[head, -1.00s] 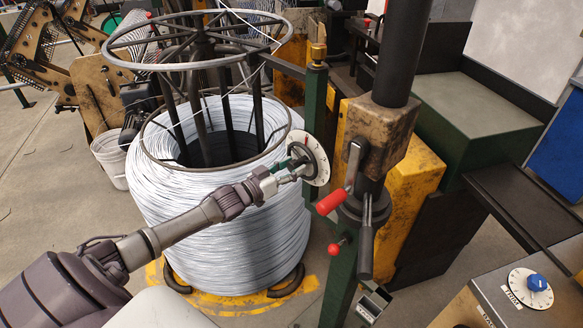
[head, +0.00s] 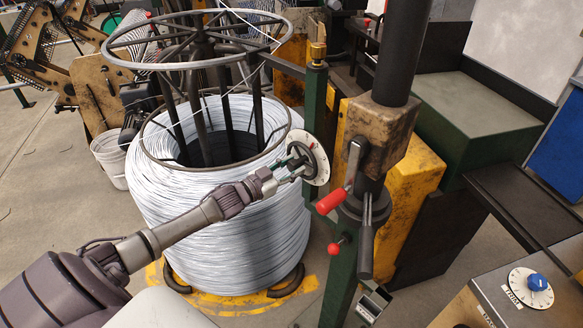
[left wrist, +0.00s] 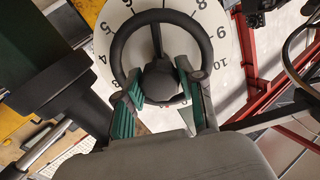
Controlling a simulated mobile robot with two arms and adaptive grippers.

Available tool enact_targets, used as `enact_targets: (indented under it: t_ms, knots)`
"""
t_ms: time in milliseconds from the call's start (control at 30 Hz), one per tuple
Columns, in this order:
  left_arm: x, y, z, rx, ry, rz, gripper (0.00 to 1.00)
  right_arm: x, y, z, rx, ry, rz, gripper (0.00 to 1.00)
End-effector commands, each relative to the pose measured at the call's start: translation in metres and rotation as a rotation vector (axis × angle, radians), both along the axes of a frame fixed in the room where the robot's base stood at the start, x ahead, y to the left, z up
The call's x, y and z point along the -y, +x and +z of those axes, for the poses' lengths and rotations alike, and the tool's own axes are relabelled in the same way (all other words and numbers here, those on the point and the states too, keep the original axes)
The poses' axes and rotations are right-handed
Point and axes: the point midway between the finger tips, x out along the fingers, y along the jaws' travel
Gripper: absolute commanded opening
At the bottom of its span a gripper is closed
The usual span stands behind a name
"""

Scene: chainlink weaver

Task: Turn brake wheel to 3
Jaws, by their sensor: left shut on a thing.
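The brake wheel (head: 301,160) is a dark ring with a hub in front of a round white dial (head: 322,172) at the edge of the wire coil. In the left wrist view the wheel (left wrist: 121,43) stands before the dial (left wrist: 235,72), where 8, 9 and 10 read on the right side. Part of the dial is hidden behind the wheel and fingers. My left gripper (head: 291,167) reaches the wheel from the lower left. Its green-padded fingers (left wrist: 158,100) lie on both sides of the hub, shut on the wheel. My right gripper is not in view.
The wire coil (head: 215,235) stands close under my left forearm. A red-handled lever (head: 330,201) and a dark column (head: 400,50) are farther right. A blue knob (head: 537,282) sits on a panel at lower right.

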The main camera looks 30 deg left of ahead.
Motion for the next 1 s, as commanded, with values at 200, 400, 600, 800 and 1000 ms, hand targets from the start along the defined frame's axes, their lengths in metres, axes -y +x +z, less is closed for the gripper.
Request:
enact_targets:
  t_ms: [200,400,600,800,1000]
  knots:
    - [0.0,0.0,0.0,0.049,0.201,0.001,0.04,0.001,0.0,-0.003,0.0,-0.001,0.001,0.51]
    - [0.0,0.0,-0.001,0.093,0.386,0.0,0.04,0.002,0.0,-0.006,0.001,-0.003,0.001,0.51]
    - [0.0,0.0,0.0,0.139,0.57,0.0,0.04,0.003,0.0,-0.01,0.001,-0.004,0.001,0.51]
    - [0.0,0.0,-0.001,0.182,0.755,0.0,0.04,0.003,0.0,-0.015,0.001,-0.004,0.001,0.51]
    - [0.0,0.0,0.0,0.223,0.921,0.0,0.04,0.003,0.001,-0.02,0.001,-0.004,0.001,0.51]
